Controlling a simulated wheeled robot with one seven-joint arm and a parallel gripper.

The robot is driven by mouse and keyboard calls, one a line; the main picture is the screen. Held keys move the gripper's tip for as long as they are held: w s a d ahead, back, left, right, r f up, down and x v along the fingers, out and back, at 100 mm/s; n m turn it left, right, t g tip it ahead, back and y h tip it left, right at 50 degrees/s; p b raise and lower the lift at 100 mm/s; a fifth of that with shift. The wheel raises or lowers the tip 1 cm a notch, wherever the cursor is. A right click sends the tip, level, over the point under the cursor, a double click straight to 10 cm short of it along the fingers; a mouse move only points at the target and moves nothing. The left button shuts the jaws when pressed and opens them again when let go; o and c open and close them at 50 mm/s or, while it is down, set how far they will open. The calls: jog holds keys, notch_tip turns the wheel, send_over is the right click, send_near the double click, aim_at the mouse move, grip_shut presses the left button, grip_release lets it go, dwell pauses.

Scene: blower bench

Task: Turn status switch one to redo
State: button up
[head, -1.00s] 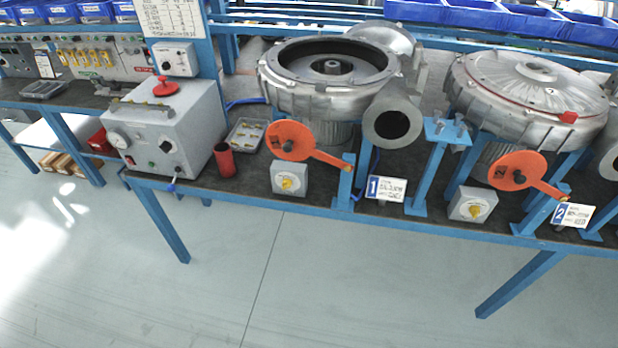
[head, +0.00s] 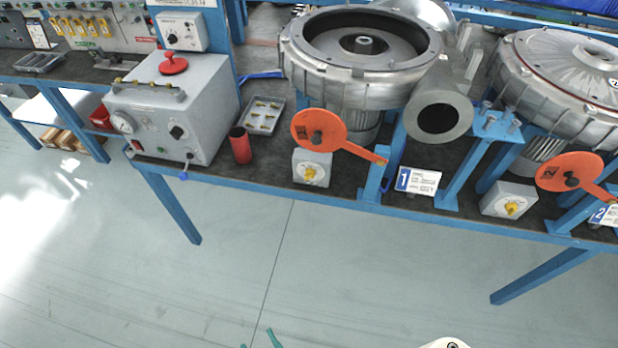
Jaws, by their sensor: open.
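Status switch one (head: 312,168) is a small light grey box with a yellow knob on a pale dial. It stands at the bench's front edge, below an orange disc with an arm (head: 320,130) and left of the number 1 plate (head: 417,181). The dial's lettering is too small to read, so I cannot tell its position. Two teal fingertips of my gripper (head: 259,343) show at the bottom edge, apart from each other and well below the switch. Nothing shows between them; the rest of the gripper is out of view.
A matching switch (head: 509,200) stands to the right by the number 2 plate. A red cup (head: 240,146) and grey control box (head: 172,105) are to the left. A blue post (head: 374,180) stands just right of switch one. Floor before the bench is clear.

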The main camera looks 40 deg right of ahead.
jog(key=w+d+f+m+h, duration=0.25)
jog(key=w+d+f, duration=0.2)
jog(key=w, duration=0.35)
jog(key=m+g+h, duration=0.3)
jog(key=m+h, duration=0.3)
jog(key=h, duration=0.4)
send_near(308, 178)
jog(key=x, duration=0.9)
jog(key=shift+d, duration=0.15)
jog(key=c, duration=1)
jog(key=shift+c, duration=0.2)
